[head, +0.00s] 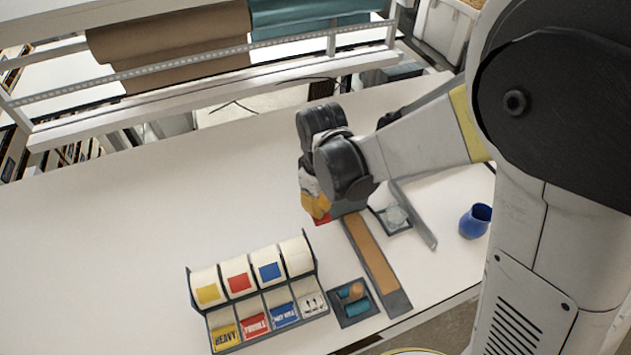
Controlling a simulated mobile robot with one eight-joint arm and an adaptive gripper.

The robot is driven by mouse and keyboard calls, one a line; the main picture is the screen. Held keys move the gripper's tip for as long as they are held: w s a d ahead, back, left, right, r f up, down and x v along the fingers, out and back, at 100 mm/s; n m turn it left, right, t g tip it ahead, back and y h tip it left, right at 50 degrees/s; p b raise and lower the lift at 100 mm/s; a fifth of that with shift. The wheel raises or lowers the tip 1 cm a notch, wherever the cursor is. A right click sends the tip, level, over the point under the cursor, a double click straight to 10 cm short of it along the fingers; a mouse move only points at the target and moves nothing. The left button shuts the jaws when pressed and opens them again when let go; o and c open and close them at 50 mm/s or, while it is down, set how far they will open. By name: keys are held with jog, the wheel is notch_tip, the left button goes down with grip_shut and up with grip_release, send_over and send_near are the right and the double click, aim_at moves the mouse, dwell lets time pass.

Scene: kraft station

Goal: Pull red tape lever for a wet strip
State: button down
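My gripper (317,204) hangs over the middle of the table, with yellow and white parts near its tip. A small red part (324,219) shows right at the tip. I cannot tell whether it is the tape lever or whether the gripper touches it. A dark grey body (350,207) sits just behind the tip, mostly hidden by my wrist. A long dark tray with a brown strip (371,255) runs from there toward the front edge. Whether the fingers are open or shut is hidden.
A label dispenser (256,294) with yellow, red, blue and arrow labels stands at the front. A dark tray (352,308) with small rolls lies beside it. A blue cup (475,221) and a small glass dish (396,217) are at right. The table's left side (110,230) is clear.

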jog(key=shift+f+b, duration=0.75)
jog(key=shift+f, duration=0.2)
notch_tip(320, 180, up, 12)
jog(key=p, duration=0.8)
jog(key=shift+r, duration=0.2)
jog(key=s+d+f+m+t+b, duration=0.3)
jog(key=s+d+f+m+b, duration=0.1)
jog(key=d+b, duration=0.6)
jog(key=s+d+f+m+t+b, duration=0.4)
jog(key=d+f+m+b, duration=0.2)
jog(key=d+b, duration=0.5)
jog(key=shift+d+m+b, duration=0.15)
jog(key=shift+m+b, duration=0.45)
jog(key=shift+b, duration=0.4)
